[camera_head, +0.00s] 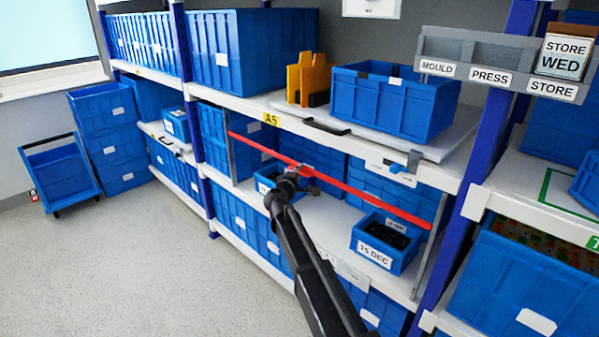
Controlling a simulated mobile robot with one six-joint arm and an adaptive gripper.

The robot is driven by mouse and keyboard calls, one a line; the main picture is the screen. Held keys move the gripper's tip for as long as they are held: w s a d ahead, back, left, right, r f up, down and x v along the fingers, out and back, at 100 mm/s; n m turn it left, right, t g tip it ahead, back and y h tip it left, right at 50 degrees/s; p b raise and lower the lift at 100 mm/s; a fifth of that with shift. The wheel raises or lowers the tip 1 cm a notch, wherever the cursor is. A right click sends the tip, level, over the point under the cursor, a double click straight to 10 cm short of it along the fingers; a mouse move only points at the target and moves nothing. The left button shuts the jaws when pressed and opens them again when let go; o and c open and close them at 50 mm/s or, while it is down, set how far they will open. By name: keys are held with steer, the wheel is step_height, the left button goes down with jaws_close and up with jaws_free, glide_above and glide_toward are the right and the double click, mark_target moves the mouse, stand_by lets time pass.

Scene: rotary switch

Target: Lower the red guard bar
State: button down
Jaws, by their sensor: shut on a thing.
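The red guard bar (372,198) runs slantwise across the opening of the middle shelf bay, from upper left to lower right. Its ends meet grey upright rails, the left one (232,160) and the right one (430,250). My gripper (303,172) is at the bar, a little left of its middle, and is shut on it. My dark arm reaches up from the bottom of the view and hides part of the shelf below. The fingertips are small and dark here, so their exact hold on the bar is hard to make out.
Behind and below the bar are blue bins, including one labelled 15 DEC (385,243) on the lower shelf. Above is a shelf board (330,142) with a black handle, an orange block (308,78) and a blue crate (392,100). Open floor (120,265) lies at left.

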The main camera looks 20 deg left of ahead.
step_height(320, 180, down, 19)
steer(key=b, duration=1.8)
steer(key=shift+d, duration=0.1)
steer(key=c, duration=0.7)
jaws_free()
steer(key=shift+f, duration=0.1)
steer(key=shift+s, duration=0.1)
steer(key=s, duration=1.1)
steer(key=shift+s, duration=0.4)
